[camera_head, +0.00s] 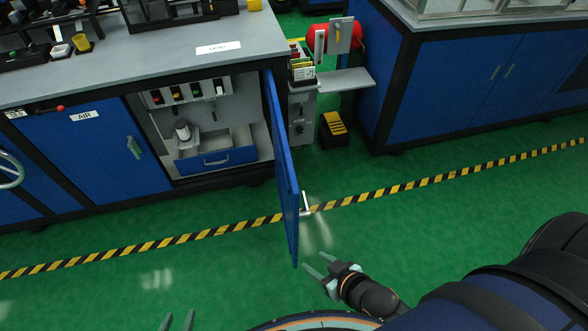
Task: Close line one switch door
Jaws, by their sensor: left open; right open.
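A blue cabinet door (284,165) stands wide open, swung out from the bench front toward me, seen nearly edge-on. A pale handle (305,205) sticks out from its right side. Behind it the open cabinet shows switches (180,93) on its back panel and a blue drawer (203,160). My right gripper (318,267) is open and empty, just right of the door's near lower end, apart from the handle. My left gripper (178,321) shows only its fingertips at the bottom edge, open and empty, left of the door.
A closed blue door (100,160) labelled AIR is left of the opening. A small stand with a shelf (345,80) and a black bin with yellow items (334,128) stand right of the door. Yellow-black floor tape (400,187) crosses the green floor, which is largely clear.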

